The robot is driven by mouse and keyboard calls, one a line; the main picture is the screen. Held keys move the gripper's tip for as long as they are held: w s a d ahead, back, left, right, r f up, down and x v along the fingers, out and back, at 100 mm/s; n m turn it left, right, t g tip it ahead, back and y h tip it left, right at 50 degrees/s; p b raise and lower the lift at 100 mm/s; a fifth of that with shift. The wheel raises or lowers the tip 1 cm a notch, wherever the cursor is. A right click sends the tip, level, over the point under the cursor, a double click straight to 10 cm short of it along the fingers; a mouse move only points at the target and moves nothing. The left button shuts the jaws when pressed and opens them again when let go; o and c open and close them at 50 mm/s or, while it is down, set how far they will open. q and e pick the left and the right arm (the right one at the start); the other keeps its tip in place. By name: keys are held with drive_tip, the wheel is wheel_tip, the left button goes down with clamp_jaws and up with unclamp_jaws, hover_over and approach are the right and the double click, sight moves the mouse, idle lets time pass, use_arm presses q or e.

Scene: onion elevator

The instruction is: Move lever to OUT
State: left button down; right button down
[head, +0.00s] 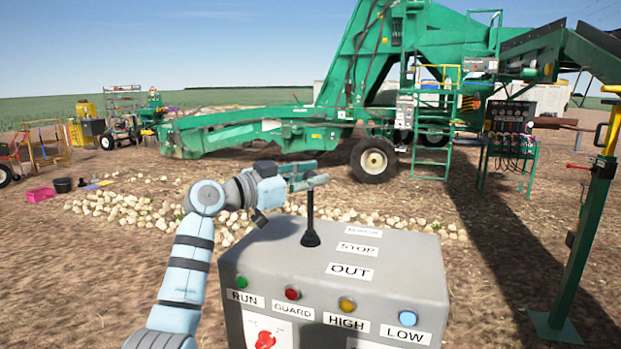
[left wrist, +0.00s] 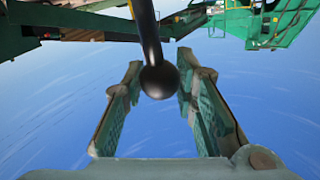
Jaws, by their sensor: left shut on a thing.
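The lever (head: 310,212) is a black rod rising from a black boot on top of the grey control box (head: 400,265). It stands nearly upright, to the left of the labels. The OUT label (head: 350,271) is the nearest of the row, with STOP (head: 358,249) behind it and a blurred label farther back. My left gripper (head: 308,180) is at the lever's top and shut on it, hiding the knob in the head view. In the left wrist view the round black knob (left wrist: 159,80) lies between the fingers of the left gripper (left wrist: 157,85). My right gripper is out of view.
The box front has green, red, yellow and blue buttons and a red rotary switch (head: 265,340). Onions (head: 130,210) lie on the ground behind. A green post (head: 590,220) stands at right. The green elevator (head: 260,130) is farther back.

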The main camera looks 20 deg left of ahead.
use_arm(q)
drive_tip(key=s+f+m+t+h+b, duration=0.2)
drive_tip(key=s+b, duration=0.4)
drive_tip(key=b, duration=0.5)
drive_tip(key=shift+s+a+m+t+h+b, duration=0.15)
drive_tip(key=shift+m+t+h+b, duration=0.2)
drive_tip(key=shift+m+h, duration=0.25)
drive_tip(key=c, duration=1.3)
unclamp_jaws()
drive_tip(key=shift+a, duration=0.1)
drive_tip(key=shift+s+r, duration=0.1)
drive_tip(key=shift+r, duration=0.05)
